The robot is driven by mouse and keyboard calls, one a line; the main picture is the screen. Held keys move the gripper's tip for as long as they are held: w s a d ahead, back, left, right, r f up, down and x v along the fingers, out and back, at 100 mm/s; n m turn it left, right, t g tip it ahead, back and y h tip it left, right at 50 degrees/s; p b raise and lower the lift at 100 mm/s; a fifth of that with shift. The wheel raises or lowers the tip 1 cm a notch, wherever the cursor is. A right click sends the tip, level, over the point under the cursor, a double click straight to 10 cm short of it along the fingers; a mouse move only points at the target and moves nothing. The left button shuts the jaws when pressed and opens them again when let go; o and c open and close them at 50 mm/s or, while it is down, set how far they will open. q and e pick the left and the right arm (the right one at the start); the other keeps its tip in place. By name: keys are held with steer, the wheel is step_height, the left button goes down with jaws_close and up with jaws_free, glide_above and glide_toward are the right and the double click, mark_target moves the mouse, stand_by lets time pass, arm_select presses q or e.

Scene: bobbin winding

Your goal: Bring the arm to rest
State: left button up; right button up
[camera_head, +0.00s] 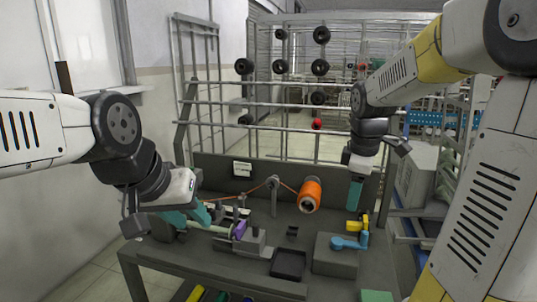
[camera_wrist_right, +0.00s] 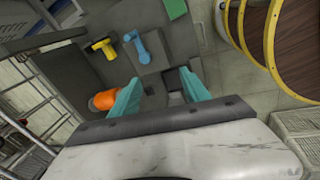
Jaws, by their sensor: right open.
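My right gripper (camera_head: 354,196) hangs fingers-down above the right part of the dark workbench (camera_head: 205,262), near the yellow and blue tools. In the right wrist view my right gripper (camera_wrist_right: 160,88) is open, with nothing between its teal fingers. My left gripper (camera_head: 187,216) is at the left end of the bench, by a pale rod (camera_head: 212,229) that runs toward a purple bobbin (camera_head: 239,230). Whether its teal fingers touch the rod is unclear. An orange spool (camera_head: 310,196) stands on the bench, with an orange thread running left from it; the spool also shows in the wrist view (camera_wrist_right: 103,100).
A blue tool (camera_head: 349,242) lies on a grey block (camera_head: 333,262), beside a yellow tool (camera_head: 357,224). A dark open tray (camera_head: 288,264) is at the front. A metal rack (camera_head: 300,103) with black spools stands behind. A grey cabinet (camera_head: 412,175) is at right.

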steer(key=s+a+r+m+t+y, duration=0.1)
steer(key=s+a+m, duration=0.3)
steer(key=s+m, duration=0.2)
steer(key=s+a+r+m+t+y, duration=0.1)
steer(key=s+a+r+m+t, duration=0.1)
steer(key=s+m, duration=0.4)
steer(key=s+a, duration=0.1)
steer(key=s, duration=0.2)
steer(key=shift+s+a+r+m+t+y, duration=0.3)
steer(key=shift+s+a, duration=0.05)
steer(key=shift+a, duration=0.05)
